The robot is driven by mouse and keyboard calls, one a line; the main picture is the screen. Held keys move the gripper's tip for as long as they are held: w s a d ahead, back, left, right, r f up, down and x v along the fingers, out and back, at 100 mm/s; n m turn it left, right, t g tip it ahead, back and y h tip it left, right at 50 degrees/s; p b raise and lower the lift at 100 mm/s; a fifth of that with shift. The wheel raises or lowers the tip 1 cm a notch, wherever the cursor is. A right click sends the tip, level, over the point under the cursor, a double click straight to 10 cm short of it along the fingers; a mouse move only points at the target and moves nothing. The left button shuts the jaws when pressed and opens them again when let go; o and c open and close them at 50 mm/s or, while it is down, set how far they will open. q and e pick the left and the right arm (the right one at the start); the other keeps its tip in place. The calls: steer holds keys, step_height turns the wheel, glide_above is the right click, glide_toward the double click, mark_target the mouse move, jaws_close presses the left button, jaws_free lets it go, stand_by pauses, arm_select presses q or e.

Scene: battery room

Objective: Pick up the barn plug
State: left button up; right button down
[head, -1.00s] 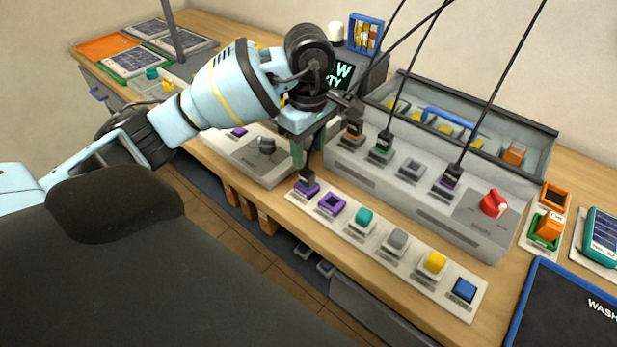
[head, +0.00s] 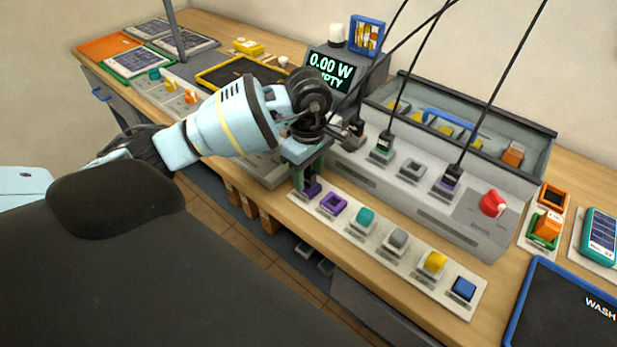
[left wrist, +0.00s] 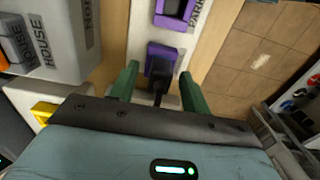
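A dark plug with a cable sits in the end purple socket of the white strip (head: 381,258), at its left end. It shows best in the left wrist view, as a dark plug (left wrist: 160,68) in the purple socket. My left gripper (head: 307,180) is low over that socket, its green fingers pointing down. In the left wrist view, the left gripper's fingers (left wrist: 157,85) are apart, one on each side of the plug, with gaps visible. In the head view the gripper mostly hides this plug. I cannot read a barn label on any plug. My right gripper is not in view.
The grey socket box (head: 470,222) behind the strip holds several black cabled plugs and a red knob (head: 493,203). An empty purple socket (head: 333,203) is beside the gripped area. A display (head: 331,72) reads 0.00 W. A dark mat (head: 560,310) lies front right.

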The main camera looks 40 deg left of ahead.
mark_target(308, 172)
arm_select(q)
jaws_close()
steer(key=shift+r, duration=0.15)
steer(key=shift+r, duration=0.6)
step_height(308, 172, up, 2)
steer(key=shift+s+d+r, duration=0.1)
steer(key=shift+s, duration=0.05)
steer(key=s+d, duration=0.3)
steer(key=s, duration=0.4)
steer(key=s+d+r+b, duration=0.1)
steer(key=s+d, duration=0.2)
steer(key=s, duration=0.4)
steer(key=shift+d+r, duration=0.2)
steer(key=shift+d, duration=0.2)
